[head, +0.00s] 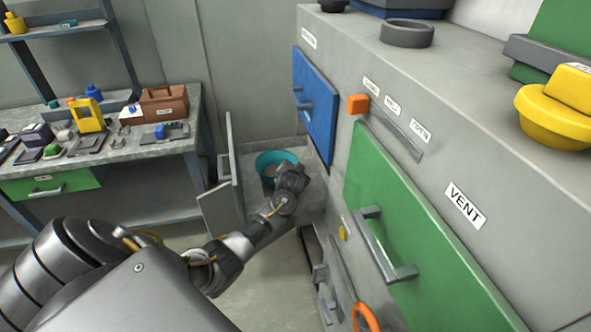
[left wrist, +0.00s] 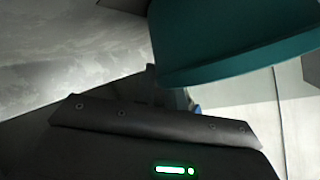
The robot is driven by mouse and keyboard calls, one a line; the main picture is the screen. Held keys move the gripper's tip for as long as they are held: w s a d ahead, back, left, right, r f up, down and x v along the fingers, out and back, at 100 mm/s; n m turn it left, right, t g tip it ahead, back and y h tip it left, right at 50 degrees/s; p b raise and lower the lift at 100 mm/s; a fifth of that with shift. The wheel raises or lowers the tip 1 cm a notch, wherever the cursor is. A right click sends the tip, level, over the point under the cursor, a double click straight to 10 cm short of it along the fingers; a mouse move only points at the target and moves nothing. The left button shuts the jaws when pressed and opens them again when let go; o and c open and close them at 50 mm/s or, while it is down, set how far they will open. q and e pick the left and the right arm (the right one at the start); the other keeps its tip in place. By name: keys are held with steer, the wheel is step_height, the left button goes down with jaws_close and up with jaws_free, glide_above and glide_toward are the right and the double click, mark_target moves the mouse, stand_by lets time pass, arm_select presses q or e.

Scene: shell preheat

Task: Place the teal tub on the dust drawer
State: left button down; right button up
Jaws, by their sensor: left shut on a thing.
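In the left wrist view the tub (left wrist: 235,45) fills the upper right, close above the dark gripper body. The fingertips are mostly hidden. Around the tub are upright grey panels (head: 222,205) on the left and a pale grey surface (head: 314,190) on the right. I cannot tell which part is the dust drawer, or whether the tub touches anything below. My right gripper is out of view.
The grey machine has a blue door (head: 316,105), a green door (head: 415,225) with a protruding handle, and an orange wheel (head: 364,317) low down. A cluttered workbench (head: 180,143) stands at the left. Some floor (head: 262,285) is clear below my arm.

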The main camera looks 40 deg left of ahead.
arm_select(q)
steer(key=shift+f, duration=0.3)
steer(key=c, duration=1.4)
jaws_free()
steer(key=shift+o, duration=0.2)
steer(key=shift+r, duration=0.5)
steer(key=s+d+r+p, duration=0.3)
steer(key=s+d+r, duration=0.5)
steer(key=s+r, duration=0.3)
steer(key=shift+s+r+p, duration=0.25)
steer(key=shift+r+p, duration=0.1)
steer(key=shift+r, duration=0.15)
